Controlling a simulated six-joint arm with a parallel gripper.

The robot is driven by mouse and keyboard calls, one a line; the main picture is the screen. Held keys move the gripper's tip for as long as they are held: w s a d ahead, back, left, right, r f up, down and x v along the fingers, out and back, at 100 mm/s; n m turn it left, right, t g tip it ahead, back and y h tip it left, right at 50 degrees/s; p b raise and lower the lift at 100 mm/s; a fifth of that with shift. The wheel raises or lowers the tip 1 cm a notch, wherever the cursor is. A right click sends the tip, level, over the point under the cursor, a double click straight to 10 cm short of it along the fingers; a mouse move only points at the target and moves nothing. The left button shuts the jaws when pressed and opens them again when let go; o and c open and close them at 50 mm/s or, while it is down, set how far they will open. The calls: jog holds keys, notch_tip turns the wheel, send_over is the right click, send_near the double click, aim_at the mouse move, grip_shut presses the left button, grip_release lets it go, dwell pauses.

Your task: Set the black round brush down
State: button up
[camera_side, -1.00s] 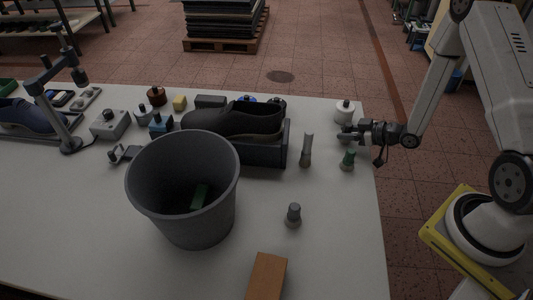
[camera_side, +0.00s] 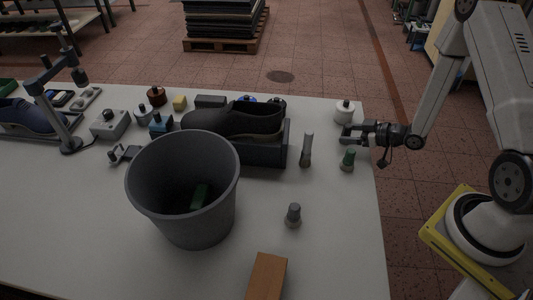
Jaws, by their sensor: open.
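My gripper (camera_side: 345,134) is at the right end of the table, just in front of the white pot with a dark knob (camera_side: 344,113). Its jaws are open, and I see nothing held between them. I cannot tell for sure which item is the black round brush. A small dark round item (camera_side: 278,102) shows partly behind the dark shoe (camera_side: 240,119). A short dark grey knobbed piece (camera_side: 293,214) stands upright on the open table, well apart from my gripper.
A large grey bin (camera_side: 160,215) stands at the front, with something green inside. A tall grey piece (camera_side: 306,150) and a green-topped piece (camera_side: 347,160) stand near my gripper. A brown block (camera_side: 267,276) lies at the front edge. The right front table is mostly clear.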

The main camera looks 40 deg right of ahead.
jog(key=shift+v, duration=3.3)
jog(key=shift+w, duration=0.1)
